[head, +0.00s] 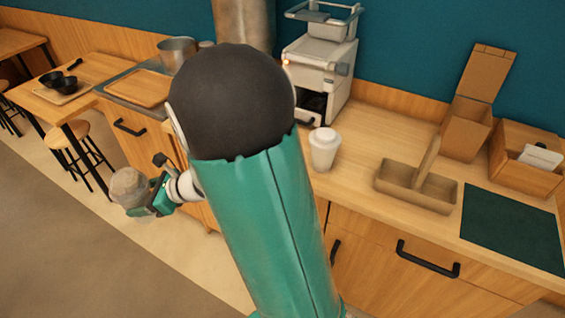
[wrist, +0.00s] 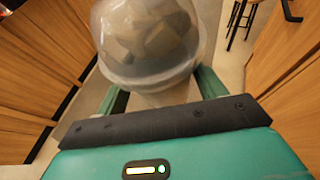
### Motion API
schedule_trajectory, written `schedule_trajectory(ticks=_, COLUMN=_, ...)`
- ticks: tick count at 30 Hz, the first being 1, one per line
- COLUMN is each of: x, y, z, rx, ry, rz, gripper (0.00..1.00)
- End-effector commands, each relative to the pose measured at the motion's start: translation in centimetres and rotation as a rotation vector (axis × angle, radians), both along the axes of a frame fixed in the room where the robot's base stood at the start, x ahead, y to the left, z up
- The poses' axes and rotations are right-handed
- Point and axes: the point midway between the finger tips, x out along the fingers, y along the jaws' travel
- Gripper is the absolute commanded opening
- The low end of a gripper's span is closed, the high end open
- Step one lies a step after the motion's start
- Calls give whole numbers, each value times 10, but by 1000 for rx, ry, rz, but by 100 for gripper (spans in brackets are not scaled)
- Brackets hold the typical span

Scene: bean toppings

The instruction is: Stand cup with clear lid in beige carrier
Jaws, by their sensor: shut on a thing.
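My gripper (head: 152,203) is shut on a cup with a clear lid (head: 129,186) and holds it in the air, away from the counter, at the left in the head view. In the wrist view the clear domed lid (wrist: 150,35) faces the camera, with brown and grey chunks showing through it. The cup's body is mostly hidden under the lid and between the green fingers (wrist: 162,92). The beige carrier (head: 415,188) with a centre handle stands on the counter at the right, far from my gripper. It looks empty.
A white lidded cup (head: 324,149) stands left of the carrier. Behind are a white machine (head: 321,70), an open cardboard box (head: 470,115) and a wooden box (head: 527,165). A dark green mat (head: 513,228) lies right of the carrier. A stool (head: 82,150) and table stand far left.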

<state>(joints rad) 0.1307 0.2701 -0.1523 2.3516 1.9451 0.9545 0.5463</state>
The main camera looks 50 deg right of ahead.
Motion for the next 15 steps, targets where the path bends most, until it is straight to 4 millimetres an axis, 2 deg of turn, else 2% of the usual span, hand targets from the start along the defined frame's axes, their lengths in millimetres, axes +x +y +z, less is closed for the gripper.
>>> schedule_trajectory(ticks=8, x=-49, y=4, z=-18, rx=2, ry=4, rz=500, gripper=57)
schedule_trajectory(ticks=15, x=-111, y=-20, z=-39, rx=2, ry=5, rz=1036, gripper=57)
